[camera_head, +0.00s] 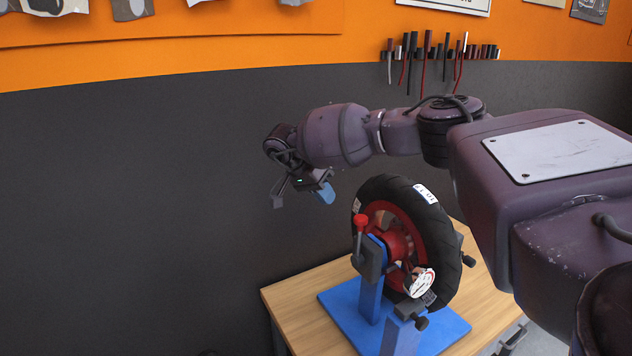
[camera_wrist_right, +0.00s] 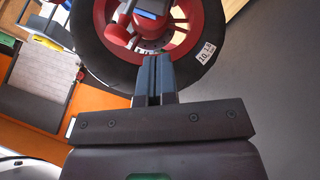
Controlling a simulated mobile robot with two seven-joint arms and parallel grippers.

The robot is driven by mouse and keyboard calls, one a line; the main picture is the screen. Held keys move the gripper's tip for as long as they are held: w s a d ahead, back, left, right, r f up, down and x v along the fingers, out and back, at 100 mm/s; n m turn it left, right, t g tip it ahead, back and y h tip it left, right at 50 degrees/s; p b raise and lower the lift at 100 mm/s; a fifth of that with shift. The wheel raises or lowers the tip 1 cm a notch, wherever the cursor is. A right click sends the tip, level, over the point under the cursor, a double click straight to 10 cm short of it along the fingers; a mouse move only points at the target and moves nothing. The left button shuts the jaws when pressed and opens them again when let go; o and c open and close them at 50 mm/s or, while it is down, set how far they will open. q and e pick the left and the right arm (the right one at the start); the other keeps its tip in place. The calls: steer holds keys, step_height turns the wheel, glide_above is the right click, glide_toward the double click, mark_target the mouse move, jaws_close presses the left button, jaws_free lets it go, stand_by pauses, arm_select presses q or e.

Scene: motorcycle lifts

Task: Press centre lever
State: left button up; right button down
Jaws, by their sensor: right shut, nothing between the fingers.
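A wheel with a black tyre (camera_head: 437,235) and red rim stands on a blue stand (camera_head: 372,297). A lever with a red knob (camera_head: 361,222) rises at the left of the stand, in front of the wheel; the red knob also shows in the right wrist view (camera_wrist_right: 120,35). I cannot tell whether this is the centre lever. My right gripper (camera_head: 326,193) is shut and empty, in the air above and left of the red knob, apart from it. Its closed fingers (camera_wrist_right: 158,75) point toward the wheel in the wrist view. My left gripper is not in view.
The stand sits on a wooden table (camera_head: 300,312), whose left part is bare. A dark grey and orange wall (camera_head: 150,180) is behind, with a rack of tools (camera_head: 440,52). My right arm spans the upper right. The air left of the wheel is free.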

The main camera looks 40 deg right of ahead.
arm_select(q)
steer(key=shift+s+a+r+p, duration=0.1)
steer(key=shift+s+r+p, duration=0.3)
steer(key=shift+p, duration=0.25)
arm_select(e)
steer(key=s+d+f, duration=0.2)
steer(key=s+f, duration=0.1)
steer(key=s, duration=0.1)
steer(key=shift+s+d, duration=0.25)
steer(key=shift+d, duration=0.15)
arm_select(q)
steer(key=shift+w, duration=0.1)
